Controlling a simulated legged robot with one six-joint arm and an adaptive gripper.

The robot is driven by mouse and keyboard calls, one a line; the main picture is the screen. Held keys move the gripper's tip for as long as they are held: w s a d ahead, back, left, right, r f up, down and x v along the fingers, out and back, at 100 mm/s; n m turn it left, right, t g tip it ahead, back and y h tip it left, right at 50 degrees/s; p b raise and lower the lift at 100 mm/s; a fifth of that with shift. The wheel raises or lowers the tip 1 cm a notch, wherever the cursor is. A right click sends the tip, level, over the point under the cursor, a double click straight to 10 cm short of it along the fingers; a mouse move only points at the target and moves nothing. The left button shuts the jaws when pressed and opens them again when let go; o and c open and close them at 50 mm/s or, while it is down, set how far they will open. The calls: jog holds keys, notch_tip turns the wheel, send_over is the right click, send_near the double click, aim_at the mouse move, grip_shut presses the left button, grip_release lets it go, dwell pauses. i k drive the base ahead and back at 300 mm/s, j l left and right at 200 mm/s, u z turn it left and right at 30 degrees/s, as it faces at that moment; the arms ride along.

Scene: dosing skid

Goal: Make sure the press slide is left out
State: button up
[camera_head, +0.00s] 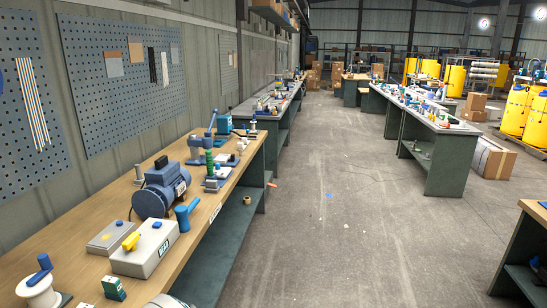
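A blue, press-like device with an upright lever (211,124) stands toward the far end of the wooden-topped bench (75,262) on the left. A green upright part (209,161) shows in front of it, over a pale base. It is too small and crowded there to make out a slide or tell whether one is in or out. My gripper is not in view.
Nearer on this bench are a blue motor-like machine (161,191), a grey box with a yellow handle (145,252), a flat grey box (112,237) and a white spool (38,290). The concrete aisle (325,220) is broadly clear. Another bench (432,124) stands right.

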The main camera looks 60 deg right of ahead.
aim_at(221, 158)
jog(key=l+z, duration=0.25)
jog(key=z, duration=0.15)
jog(key=i+l+z, duration=0.1)
jog(key=z, duration=0.35)
jog(key=i+l+z, duration=0.15)
jog(key=z, duration=0.25)
jog(key=i+l, duration=0.2)
jog(key=l, duration=0.15)
jog(key=i+l, duration=0.25)
jog(key=i+l+u, duration=0.1)
jog(key=i+l, duration=0.45)
jog(key=i, duration=0.3)
jog(key=i+l, duration=0.6)
jog(key=i, duration=0.2)
jog(key=i+l+u, duration=0.15)
jog(key=i+l, duration=0.45)
jog(key=i, duration=0.25)
